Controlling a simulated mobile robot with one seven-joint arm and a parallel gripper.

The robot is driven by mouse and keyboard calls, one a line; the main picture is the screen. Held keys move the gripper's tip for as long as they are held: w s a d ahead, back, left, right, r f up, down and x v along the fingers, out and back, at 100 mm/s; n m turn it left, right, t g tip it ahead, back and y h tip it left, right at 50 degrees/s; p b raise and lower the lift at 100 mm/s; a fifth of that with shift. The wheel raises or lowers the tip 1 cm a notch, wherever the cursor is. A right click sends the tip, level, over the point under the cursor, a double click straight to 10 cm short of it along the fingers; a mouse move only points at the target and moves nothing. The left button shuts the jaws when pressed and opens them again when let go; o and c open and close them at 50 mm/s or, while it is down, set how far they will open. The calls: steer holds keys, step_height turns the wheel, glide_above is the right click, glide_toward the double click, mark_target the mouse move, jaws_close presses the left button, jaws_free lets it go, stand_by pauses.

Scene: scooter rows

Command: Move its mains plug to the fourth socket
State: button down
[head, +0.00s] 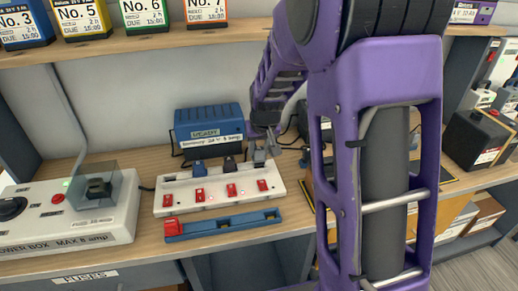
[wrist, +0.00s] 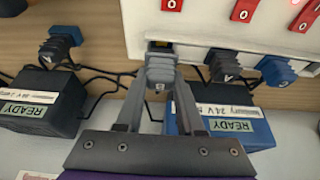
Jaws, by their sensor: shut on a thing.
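A white socket strip with red switches (head: 216,205) lies on the shelf and also shows in the wrist view (wrist: 195,30). My gripper (head: 262,140) is shut on a grey mains plug (wrist: 160,72) at the strip's right-end, fourth socket. In the wrist view, a dark opening with a yellow part shows at the plug's front edge; I cannot tell whether the plug is fully seated. A dark plug (wrist: 224,66) and a blue plug (wrist: 275,70) stand at the neighbouring sockets. A blue charger marked READY (head: 209,127) stands behind the strip.
A blue strip (head: 225,223) lies in front, and a power box (head: 90,222) stands at left. My arm hides the shelf right of the strip.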

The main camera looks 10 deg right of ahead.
steer(key=shift+f+b, duration=0.45)
steer(key=shift+f, duration=0.55)
stand_by(0.6)
steer(key=shift+c, duration=2.2)
jaws_free()
steer(key=shift+r, duration=0.1)
steer(key=p+v, duration=0.3)
steer(key=v, duration=1.4)
steer(key=shift+s, duration=0.15)
steer(key=shift+r, duration=0.1)
